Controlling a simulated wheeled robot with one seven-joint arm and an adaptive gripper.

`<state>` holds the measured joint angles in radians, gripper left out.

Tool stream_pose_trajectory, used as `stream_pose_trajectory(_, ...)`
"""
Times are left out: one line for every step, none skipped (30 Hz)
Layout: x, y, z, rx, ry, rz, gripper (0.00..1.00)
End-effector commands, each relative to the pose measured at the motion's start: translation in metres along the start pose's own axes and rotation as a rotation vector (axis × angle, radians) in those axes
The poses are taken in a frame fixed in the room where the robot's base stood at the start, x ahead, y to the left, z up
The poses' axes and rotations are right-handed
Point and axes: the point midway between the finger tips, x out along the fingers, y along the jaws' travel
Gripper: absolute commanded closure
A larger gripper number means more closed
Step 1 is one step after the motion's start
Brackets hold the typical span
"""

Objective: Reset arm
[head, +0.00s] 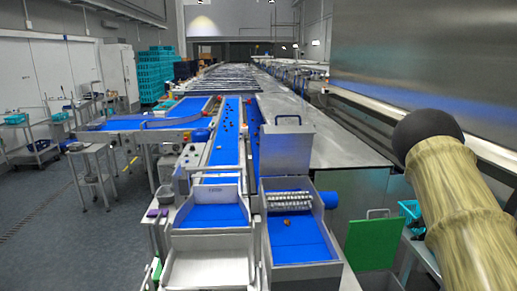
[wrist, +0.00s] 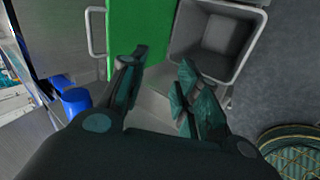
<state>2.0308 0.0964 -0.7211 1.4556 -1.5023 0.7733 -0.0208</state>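My gripper (wrist: 163,65) shows in the wrist view with its two dark teal fingers apart. Nothing is visible between them. A green panel (wrist: 138,22) and an open grey bin (wrist: 180,45) lie beyond the fingertips, and the gripper appears apart from both. My gripper does not show in the head view.
The green panel (head: 368,240) is right of a blue-belted chute (head: 300,241) holding a small dark piece. Blue conveyor belts (head: 226,150) with small dark pieces run into the distance. A small table (head: 90,150) stands left. Grey floor (head: 40,215) there is open.

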Motion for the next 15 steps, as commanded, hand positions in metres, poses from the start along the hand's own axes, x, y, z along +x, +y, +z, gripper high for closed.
stream_pose_trajectory(0.011, -0.002, -0.018, 0.006, 0.016, -0.002, 0.68)
stream_pose_trajectory(0.017, -0.005, -0.026, 0.016, 0.024, -0.003, 0.68)
stream_pose_trajectory(0.022, -0.009, -0.034, 0.032, 0.031, -0.003, 0.68)
stream_pose_trajectory(0.025, -0.013, -0.039, 0.045, 0.035, -0.002, 0.68)
stream_pose_trajectory(0.028, -0.019, -0.044, 0.061, 0.039, -0.003, 0.68)
stream_pose_trajectory(0.032, -0.026, -0.050, 0.084, 0.044, -0.003, 0.68)
stream_pose_trajectory(0.035, -0.032, -0.054, 0.102, 0.048, -0.004, 0.68)
stream_pose_trajectory(0.038, -0.039, -0.058, 0.123, 0.050, -0.004, 0.68)
stream_pose_trajectory(0.042, -0.049, -0.062, 0.151, 0.054, -0.005, 0.68)
stream_pose_trajectory(0.045, -0.058, -0.066, 0.175, 0.058, -0.006, 0.68)
stream_pose_trajectory(0.049, -0.066, -0.069, 0.200, 0.061, -0.007, 0.68)
stream_pose_trajectory(0.055, -0.079, -0.074, 0.238, 0.066, -0.010, 0.68)
stream_pose_trajectory(0.060, -0.091, -0.078, 0.269, 0.071, -0.013, 0.68)
stream_pose_trajectory(0.064, -0.102, -0.083, 0.302, 0.075, -0.015, 0.68)
stream_pose_trajectory(0.071, -0.120, -0.091, 0.352, 0.080, -0.020, 0.68)
